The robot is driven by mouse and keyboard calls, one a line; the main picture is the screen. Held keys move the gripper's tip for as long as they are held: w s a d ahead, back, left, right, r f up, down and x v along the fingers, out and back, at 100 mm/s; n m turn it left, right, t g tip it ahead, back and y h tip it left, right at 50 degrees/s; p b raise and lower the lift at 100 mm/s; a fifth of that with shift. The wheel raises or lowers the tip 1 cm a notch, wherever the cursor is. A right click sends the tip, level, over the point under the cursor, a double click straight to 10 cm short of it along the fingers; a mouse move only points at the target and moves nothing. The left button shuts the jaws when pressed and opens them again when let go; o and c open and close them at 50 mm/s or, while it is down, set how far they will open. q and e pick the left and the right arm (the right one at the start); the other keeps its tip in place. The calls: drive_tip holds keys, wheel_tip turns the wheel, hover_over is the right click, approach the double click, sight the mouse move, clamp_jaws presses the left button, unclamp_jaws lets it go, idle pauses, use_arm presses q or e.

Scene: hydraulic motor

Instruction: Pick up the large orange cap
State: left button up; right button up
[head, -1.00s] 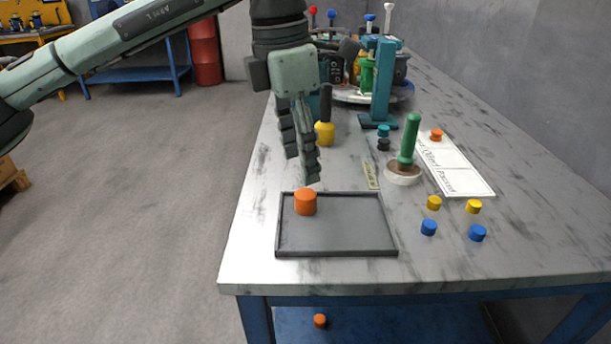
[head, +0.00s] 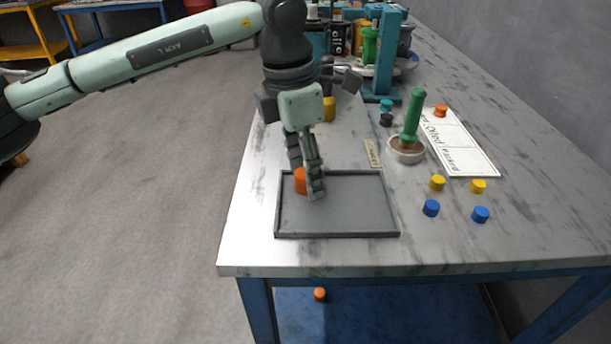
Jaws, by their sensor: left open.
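The large orange cap (head: 300,181) stands in the back left part of the grey tray (head: 345,236) on the workbench. My left gripper (head: 309,188) points down over the tray with its fingers at the cap. One finger passes in front of the cap's right side and hides part of it. The fingers are open. I cannot tell whether they touch the cap. My right gripper is not in view.
A green-handled brush stands in a pale bowl (head: 406,151) right of the tray. Small yellow, blue, teal and black caps and a small orange cap (head: 440,111) lie nearby. Another orange cap (head: 320,294) lies on the lower shelf. A teal press (head: 385,60) stands behind.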

use_arm(q)
drive_tip(key=c, duration=0.8)
drive_tip(key=shift+c, duration=0.2)
drive_tip(key=shift+r, duration=0.2)
